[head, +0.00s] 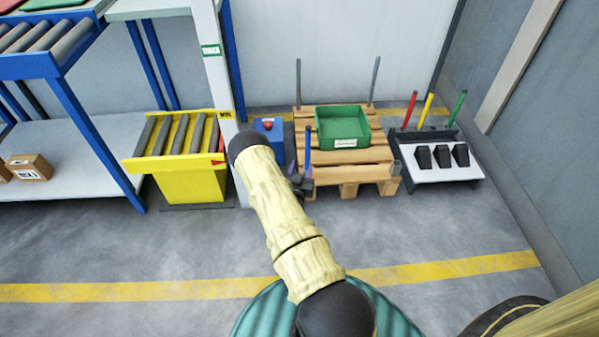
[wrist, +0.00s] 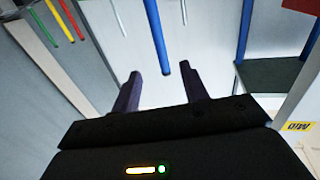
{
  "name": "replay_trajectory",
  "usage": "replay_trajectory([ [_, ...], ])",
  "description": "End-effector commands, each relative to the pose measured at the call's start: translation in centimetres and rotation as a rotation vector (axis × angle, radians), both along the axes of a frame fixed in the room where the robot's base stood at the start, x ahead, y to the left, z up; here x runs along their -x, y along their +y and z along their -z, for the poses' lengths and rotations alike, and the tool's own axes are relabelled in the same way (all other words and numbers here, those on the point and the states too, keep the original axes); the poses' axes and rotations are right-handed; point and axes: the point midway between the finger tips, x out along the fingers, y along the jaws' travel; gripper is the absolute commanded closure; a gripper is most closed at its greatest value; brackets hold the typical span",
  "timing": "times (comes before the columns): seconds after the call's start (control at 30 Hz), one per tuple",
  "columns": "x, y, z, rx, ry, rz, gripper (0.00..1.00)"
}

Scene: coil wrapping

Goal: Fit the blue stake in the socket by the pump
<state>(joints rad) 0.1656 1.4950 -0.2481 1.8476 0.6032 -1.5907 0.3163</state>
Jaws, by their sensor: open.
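The blue stake (head: 308,146) stands upright near the front left corner of the wooden pallet (head: 368,171); its foot is hidden behind my gripper. My gripper (head: 301,186) is open in front of it. In the wrist view the blue stake (wrist: 155,32) runs down from the top edge, its end between the two fingertips (wrist: 160,82) in the picture. I cannot tell how far beyond the fingers it is. A blue box with a red top (head: 267,128), perhaps the pump, is left of the pallet and partly hidden by my arm. I cannot make out a socket.
A green bin (head: 342,126) sits on the pallet, with two grey stakes at its back. A rack (head: 438,172) with red, yellow and green stakes stands at right. A yellow roller stand (head: 189,182) and a white post (head: 214,70) are at left. Floor in front is clear.

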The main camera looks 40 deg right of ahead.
Motion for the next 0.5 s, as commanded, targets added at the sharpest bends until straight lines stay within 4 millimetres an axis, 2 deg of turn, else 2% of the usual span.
replay_trajectory([
  [0.2,2.2,2.2,-0.1,0.0,0.001,0.001,0.56],
  [0.5,2.5,2.6,0.0,0.001,-0.001,0.001,0.56],
])
